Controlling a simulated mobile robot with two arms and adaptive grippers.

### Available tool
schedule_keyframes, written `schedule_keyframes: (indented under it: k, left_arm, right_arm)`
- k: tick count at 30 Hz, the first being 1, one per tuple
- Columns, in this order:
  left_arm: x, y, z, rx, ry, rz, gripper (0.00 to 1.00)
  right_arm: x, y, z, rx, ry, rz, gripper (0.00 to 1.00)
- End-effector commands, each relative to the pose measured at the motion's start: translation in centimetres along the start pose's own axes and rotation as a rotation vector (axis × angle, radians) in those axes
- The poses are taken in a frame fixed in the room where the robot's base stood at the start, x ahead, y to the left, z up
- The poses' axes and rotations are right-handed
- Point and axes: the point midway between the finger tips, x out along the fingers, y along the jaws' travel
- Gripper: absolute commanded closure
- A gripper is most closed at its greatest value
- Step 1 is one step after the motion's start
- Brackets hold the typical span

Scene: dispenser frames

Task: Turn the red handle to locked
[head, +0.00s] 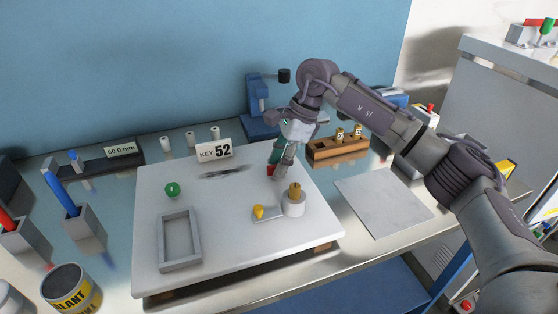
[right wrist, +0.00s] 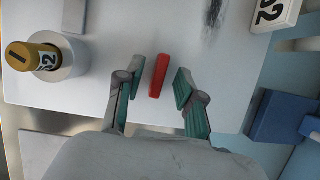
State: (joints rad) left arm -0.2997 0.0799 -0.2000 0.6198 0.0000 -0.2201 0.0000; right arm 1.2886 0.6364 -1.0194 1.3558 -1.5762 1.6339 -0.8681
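The red handle (right wrist: 159,76) shows in the right wrist view as an upright red bar over the white board (head: 150,255). In the head view only a small red part (head: 270,171) shows, the rest hidden by my gripper. My right gripper (right wrist: 160,82) is open, with one finger on each side of the red handle and a gap on both sides. In the head view the right gripper (head: 278,165) points down at the board's back right area. Whether the handle stands at locked cannot be read. My left gripper is not in view.
A brass cylinder (head: 294,190) stands in a white round holder (head: 294,208), near a yellow knob (head: 259,212). A green ball (head: 172,189), a grey frame (head: 164,243) and a KEY 52 sign (head: 214,150) are also on the board. A wooden block (head: 323,152) stands behind right.

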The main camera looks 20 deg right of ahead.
Motion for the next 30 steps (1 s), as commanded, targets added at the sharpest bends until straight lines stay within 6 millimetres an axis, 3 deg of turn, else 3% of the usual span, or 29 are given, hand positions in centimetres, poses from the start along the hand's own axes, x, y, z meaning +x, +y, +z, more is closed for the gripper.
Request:
schedule_keyframes:
  k: [7,21,30]
  left_arm:
    - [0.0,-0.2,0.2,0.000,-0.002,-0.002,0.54]
    - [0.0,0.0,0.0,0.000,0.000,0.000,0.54]
    - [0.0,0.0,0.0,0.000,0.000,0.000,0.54]
  right_arm:
    - [-1.6,-0.1,0.0,0.000,-0.001,-0.002,0.62]
    - [-10.7,-0.1,0.0,0.000,-0.001,-0.002,0.62]
    - [-12.0,0.0,0.0,0.000,0.000,0.000,0.62]
